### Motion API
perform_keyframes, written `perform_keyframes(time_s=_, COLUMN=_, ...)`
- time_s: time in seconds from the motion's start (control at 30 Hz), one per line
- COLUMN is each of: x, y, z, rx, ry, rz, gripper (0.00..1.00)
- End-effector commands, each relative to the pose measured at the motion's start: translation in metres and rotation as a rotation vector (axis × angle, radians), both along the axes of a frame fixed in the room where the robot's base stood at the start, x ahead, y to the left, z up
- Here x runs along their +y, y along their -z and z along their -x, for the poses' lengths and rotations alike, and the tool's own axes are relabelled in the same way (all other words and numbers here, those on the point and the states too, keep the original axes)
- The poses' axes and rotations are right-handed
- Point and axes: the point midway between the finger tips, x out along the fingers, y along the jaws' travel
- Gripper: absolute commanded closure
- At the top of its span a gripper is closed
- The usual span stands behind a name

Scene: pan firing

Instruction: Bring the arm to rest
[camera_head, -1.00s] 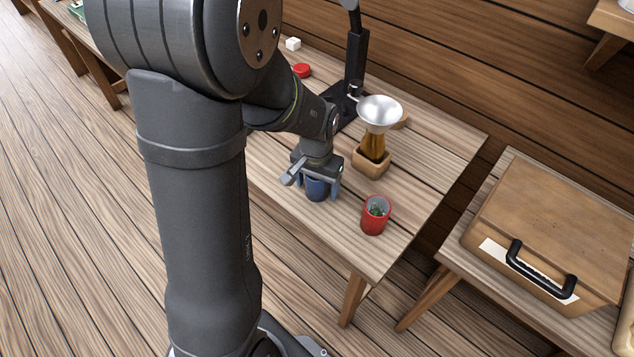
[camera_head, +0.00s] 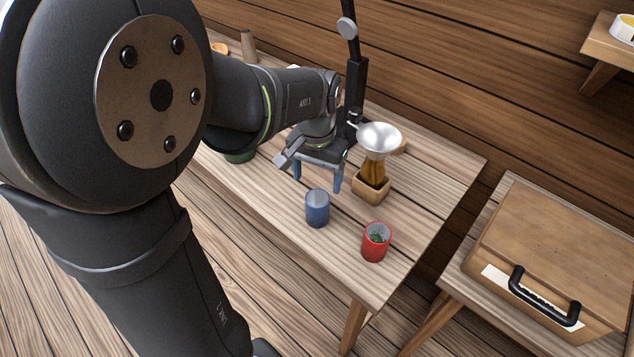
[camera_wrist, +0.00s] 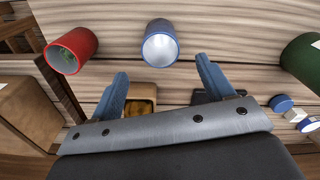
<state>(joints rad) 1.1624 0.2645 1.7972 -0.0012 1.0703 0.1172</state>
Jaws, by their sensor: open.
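My gripper (camera_head: 316,182) is above the wooden table (camera_head: 275,215), behind and a little above the blue cup (camera_head: 317,210). Its two blue fingers are spread apart with nothing between them. In the wrist view my gripper (camera_wrist: 163,90) also shows open, and the blue cup (camera_wrist: 160,45) lies beyond the fingertips, apart from them. The blue cup stands upright on the table, and I see no contents in it. My arm hides part of the table's left side.
A red cup (camera_head: 375,243) with something green inside stands near the front edge. A metal funnel on an amber vessel (camera_head: 372,172) in a wooden block stands close right of my gripper. A black stand (camera_head: 355,90) rises behind. A wooden case (camera_head: 555,240) sits on the right table.

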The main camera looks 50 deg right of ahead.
Motion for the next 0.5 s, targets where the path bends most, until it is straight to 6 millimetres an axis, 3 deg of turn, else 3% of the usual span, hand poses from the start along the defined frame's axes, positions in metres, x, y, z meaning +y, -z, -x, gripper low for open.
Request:
perform_keyframes(time_s=0.33, x=0.000, y=0.002, z=0.000, rx=0.000, ry=0.000, rz=-0.001, gripper=0.26)
perform_keyframes(time_s=0.5, x=0.000, y=0.020, z=0.000, rx=0.002, ry=0.000, rz=-0.005, gripper=0.26)
